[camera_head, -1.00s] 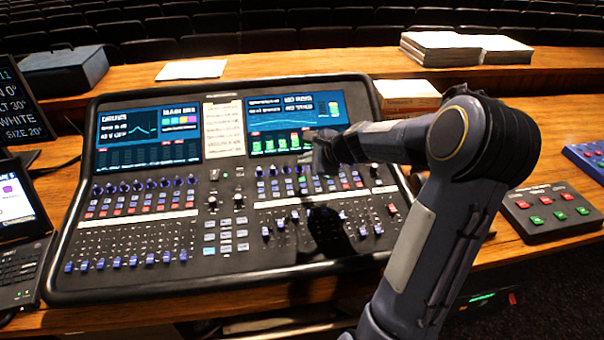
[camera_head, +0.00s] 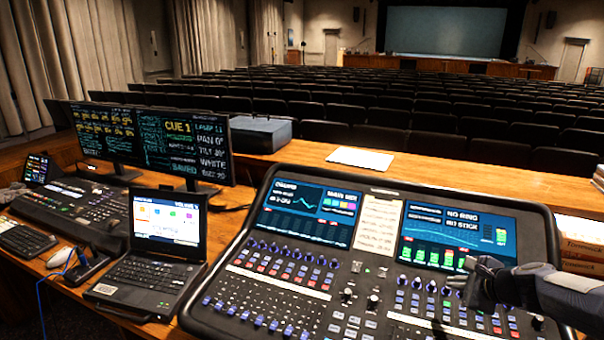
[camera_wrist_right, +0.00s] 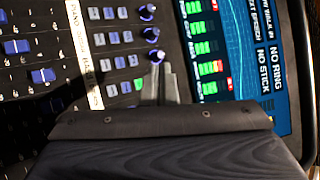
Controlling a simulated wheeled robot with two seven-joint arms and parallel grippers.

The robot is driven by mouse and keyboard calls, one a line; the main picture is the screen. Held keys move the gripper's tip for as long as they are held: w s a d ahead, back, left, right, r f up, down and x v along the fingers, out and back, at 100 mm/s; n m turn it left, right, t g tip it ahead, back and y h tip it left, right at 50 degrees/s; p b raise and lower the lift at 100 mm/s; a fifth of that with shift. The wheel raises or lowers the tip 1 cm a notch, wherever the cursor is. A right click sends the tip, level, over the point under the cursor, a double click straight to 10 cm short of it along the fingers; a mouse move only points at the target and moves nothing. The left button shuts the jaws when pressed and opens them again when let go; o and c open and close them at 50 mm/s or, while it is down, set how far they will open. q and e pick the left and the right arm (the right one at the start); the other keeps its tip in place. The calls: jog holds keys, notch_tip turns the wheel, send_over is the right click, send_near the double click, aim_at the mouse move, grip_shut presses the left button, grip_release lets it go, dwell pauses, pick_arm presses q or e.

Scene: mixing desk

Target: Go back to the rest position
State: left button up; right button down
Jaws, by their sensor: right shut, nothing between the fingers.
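My right gripper (camera_head: 468,275) is over the right half of the mixing desk (camera_head: 230,262), just below its right screen (camera_head: 455,238). Its fingers are shut and empty. In the right wrist view the closed fingers (camera_wrist_right: 160,82) show beside a column of lit blue knobs (camera_wrist_right: 150,33) and the screen edge. I cannot tell whether the fingertips touch the desk surface. My left gripper is not in view.
An open laptop (camera_head: 150,283) stands left of the desk, with a mouse (camera_head: 59,257) beside it. Two monitors (camera_head: 155,140) and a smaller console (camera_head: 75,210) are further left. Books (camera_head: 582,248) lie at the right edge. Rows of seats lie beyond.

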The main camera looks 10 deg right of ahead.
jog(key=s+a+r+n+g+y, duration=0.1)
jog(key=s+a+r+n, duration=0.2)
jog(key=s+a+n, duration=0.4)
jog(key=s+a+r+n+g+y, duration=0.1)
jog(key=s+a+r+n, duration=0.2)
jog(key=s+a+n, duration=0.5)
jog(key=s+a+f+n+g, duration=0.1)
jog(key=s+a+f+n, duration=0.1)
jog(key=s, duration=0.4)
jog(key=s+a+f+n+g, duration=0.1)
jog(key=s+a+f+n, duration=0.1)
jog(key=s+a+n, duration=0.2)
jog(key=shift+s+a+f+n, duration=0.25)
jog(key=shift+s+a+n, duration=0.15)
jog(key=shift+s+a, duration=0.4)
